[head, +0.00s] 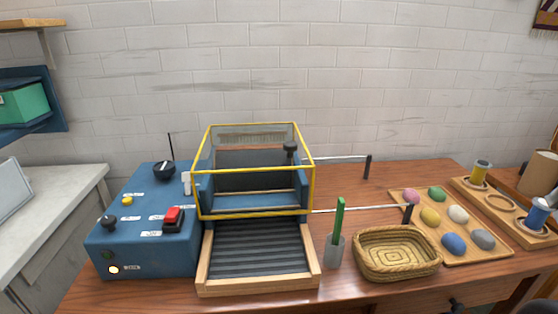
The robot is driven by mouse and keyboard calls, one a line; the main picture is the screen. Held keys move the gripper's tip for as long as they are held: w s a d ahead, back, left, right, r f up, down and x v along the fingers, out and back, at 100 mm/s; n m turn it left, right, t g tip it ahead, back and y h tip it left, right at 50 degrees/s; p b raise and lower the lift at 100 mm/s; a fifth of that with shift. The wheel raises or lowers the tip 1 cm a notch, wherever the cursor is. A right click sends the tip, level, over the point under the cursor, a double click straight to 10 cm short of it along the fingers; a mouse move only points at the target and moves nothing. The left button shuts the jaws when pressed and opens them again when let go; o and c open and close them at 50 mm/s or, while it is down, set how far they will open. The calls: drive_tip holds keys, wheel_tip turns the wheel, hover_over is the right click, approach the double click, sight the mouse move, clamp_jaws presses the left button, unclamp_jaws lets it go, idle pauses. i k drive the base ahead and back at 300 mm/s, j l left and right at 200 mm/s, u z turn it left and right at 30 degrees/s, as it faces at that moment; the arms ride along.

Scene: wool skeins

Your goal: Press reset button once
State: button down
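A blue control box (143,238) stands at the left of the wooden table. On its sloped top are a small yellow button (127,200), a red rocker-like switch (173,216) in a dark housing, a black knob (109,222) at the front left and a black dial (164,170) at the back. White labels sit by the controls, too small to read, so I cannot tell which one is marked reset. A pale round lamp (113,269) is on the front face and looks lit. My gripper is not in view.
Right of the box stands a machine with a yellow guard frame (254,215) and dark ribbed bed (257,249). Two rods extend from it to the right. A grey cup (334,251) with a green stick, a wicker basket (367,265) and a board of coloured skeins (487,253) follow.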

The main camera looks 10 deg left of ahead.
sight(128, 201)
drive_tip(key=u, duration=1.2)
